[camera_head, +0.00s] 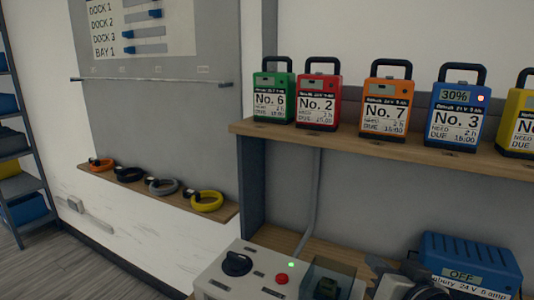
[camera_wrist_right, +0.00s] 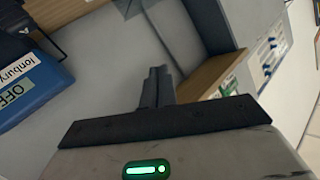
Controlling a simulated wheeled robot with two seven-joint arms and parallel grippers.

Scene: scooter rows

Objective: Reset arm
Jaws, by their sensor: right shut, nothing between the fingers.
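My right gripper (camera_head: 376,264) shows at the bottom of the head view, right of the grey control box. In the right wrist view its two dark fingers (camera_wrist_right: 155,88) are together with nothing between them. It is apart from the blue charger (camera_head: 468,258) marked OFF, which stands to its right. The charger also shows at the left of the right wrist view (camera_wrist_right: 35,90). My left gripper is not in view.
The grey control box (camera_head: 270,275) has a black knob, red button and lit green light. Several coloured battery packs stand on the wooden shelf (camera_head: 400,148). The blue one (camera_head: 458,108) reads 30%. Several ring locks lie on the left ledge (camera_head: 135,185).

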